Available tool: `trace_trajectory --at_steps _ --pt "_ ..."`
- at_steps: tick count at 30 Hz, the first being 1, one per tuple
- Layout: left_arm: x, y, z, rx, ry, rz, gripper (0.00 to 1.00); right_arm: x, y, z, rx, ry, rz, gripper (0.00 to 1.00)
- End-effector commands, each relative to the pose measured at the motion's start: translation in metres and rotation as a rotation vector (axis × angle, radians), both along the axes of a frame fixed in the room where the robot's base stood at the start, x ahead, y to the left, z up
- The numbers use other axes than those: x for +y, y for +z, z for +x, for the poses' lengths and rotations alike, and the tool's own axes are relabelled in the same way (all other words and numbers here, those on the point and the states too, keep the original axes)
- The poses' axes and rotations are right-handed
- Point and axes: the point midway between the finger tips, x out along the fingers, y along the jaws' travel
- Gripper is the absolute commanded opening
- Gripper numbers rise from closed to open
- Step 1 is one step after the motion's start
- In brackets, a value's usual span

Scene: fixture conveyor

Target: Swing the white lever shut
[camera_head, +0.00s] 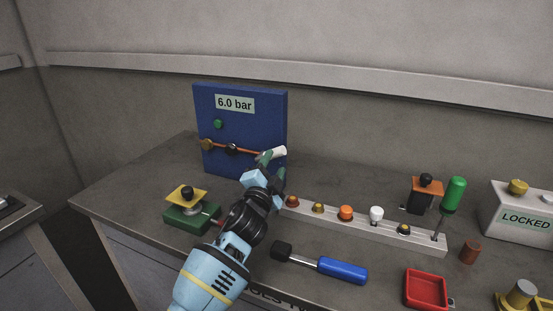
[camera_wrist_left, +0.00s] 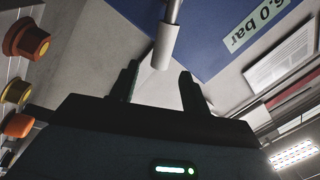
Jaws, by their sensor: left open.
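The white lever handle (camera_head: 279,153) is on the end of a thin orange-brown rod at the lower right of the blue panel (camera_head: 245,115). The rod runs across the panel from a brass fitting past a black hub. My left gripper (camera_head: 271,166) is open and empty, close to the handle. In the left wrist view the white handle (camera_wrist_left: 166,45) points down towards the gap between the two dark fingertips (camera_wrist_left: 160,72). Its tip is at about fingertip level; contact cannot be made out. The right gripper is not in view.
A grey rail (camera_head: 331,220) with several knobs runs right of my left arm. A blue-handled tool (camera_head: 342,269) and a red tray (camera_head: 426,288) lie near the front. A green block (camera_head: 190,217) with a yellow plate stands left of my arm.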

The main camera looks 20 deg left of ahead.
Motion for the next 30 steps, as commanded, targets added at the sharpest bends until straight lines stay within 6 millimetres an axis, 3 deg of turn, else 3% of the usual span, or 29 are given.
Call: trace_trajectory --at_steps 10,30 --pt "-0.001 -0.007 -0.034 0.001 0.001 0.002 0.47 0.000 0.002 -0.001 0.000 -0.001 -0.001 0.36" --pt "-0.001 -0.007 -0.037 0.002 0.000 0.002 0.47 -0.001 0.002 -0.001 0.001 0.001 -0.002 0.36"
